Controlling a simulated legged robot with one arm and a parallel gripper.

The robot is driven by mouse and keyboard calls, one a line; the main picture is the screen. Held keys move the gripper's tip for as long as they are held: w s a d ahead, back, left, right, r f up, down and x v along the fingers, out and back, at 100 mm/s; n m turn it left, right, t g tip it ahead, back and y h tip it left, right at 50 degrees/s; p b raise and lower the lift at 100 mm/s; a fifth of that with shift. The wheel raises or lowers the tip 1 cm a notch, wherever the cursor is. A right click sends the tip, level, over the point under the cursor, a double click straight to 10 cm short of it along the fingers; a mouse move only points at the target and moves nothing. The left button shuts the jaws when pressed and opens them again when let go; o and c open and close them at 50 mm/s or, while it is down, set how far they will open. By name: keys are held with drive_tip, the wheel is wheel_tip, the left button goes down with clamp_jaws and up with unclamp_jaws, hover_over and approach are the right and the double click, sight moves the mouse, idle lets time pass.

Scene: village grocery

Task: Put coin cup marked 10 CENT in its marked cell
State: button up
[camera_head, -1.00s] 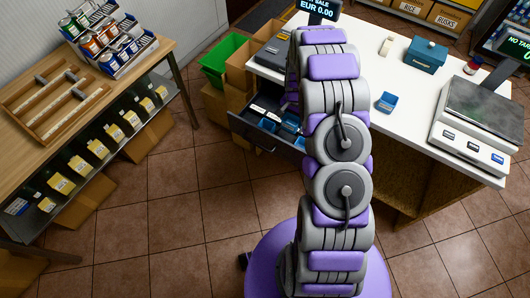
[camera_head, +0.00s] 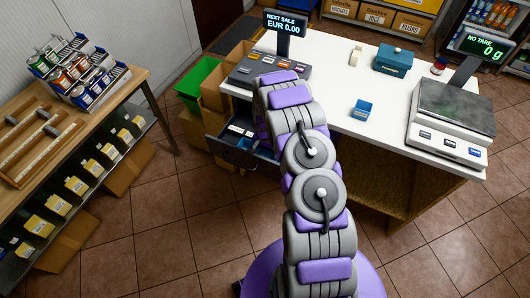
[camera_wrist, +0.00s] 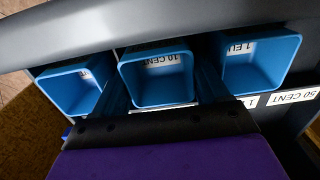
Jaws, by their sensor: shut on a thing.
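In the wrist view, the blue coin cup marked 10 CENT (camera_wrist: 158,78) is between the two dark fingers of my gripper (camera_wrist: 165,85), which is shut on it. Its label reads upside down. A blue cup (camera_wrist: 75,88) is to its left, its label not readable. A blue cup marked 1 EU... (camera_wrist: 258,62) is to its right. The open cash drawer (camera_head: 238,150) shows left of my arm in the head view. A label 50 CENT (camera_wrist: 293,96) lies on the drawer at right. I cannot tell whether the held cup touches the drawer floor; my arm hides the gripper in the head view.
Another blue cup (camera_head: 363,108) stands alone on the white counter (camera_head: 335,95). The cash register (camera_head: 268,70) is above the drawer, the scale (camera_head: 450,115) at right. A green crate (camera_head: 202,82) and cardboard boxes stand left of the drawer.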

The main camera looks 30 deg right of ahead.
drive_tip(key=o, duration=0.8)
wheel_tip(320, 180, up, 13)
drive_tip(key=p, duration=0.2)
drive_tip(key=s+a+r+n, duration=0.2)
drive_tip(key=s+a+r, duration=0.15)
drive_tip(key=r, duration=0.45)
drive_tip(key=s+a+r+n, duration=0.1)
drive_tip(key=s+a+r, duration=0.2)
drive_tip(key=s+r, duration=0.35)
drive_tip(key=s+a+r+n+g, duration=0.1)
drive_tip(key=s+a+r+n, duration=0.4)
drive_tip(key=s+r, duration=0.75)
drive_tip(key=s+a+r, duration=0.1)
drive_tip(key=s, duration=0.4)
drive_tip(key=s+a+r+n, duration=0.1)
drive_tip(key=s+a, duration=0.1)
drive_tip(key=s, duration=0.4)
drive_tip(key=s+a+n, duration=0.1)
drive_tip(key=s+a, duration=0.1)
drive_tip(key=s, duration=0.4)
drive_tip(key=shift+s+r+g, duration=0.2)
drive_tip(key=shift+r+g, duration=0.2)
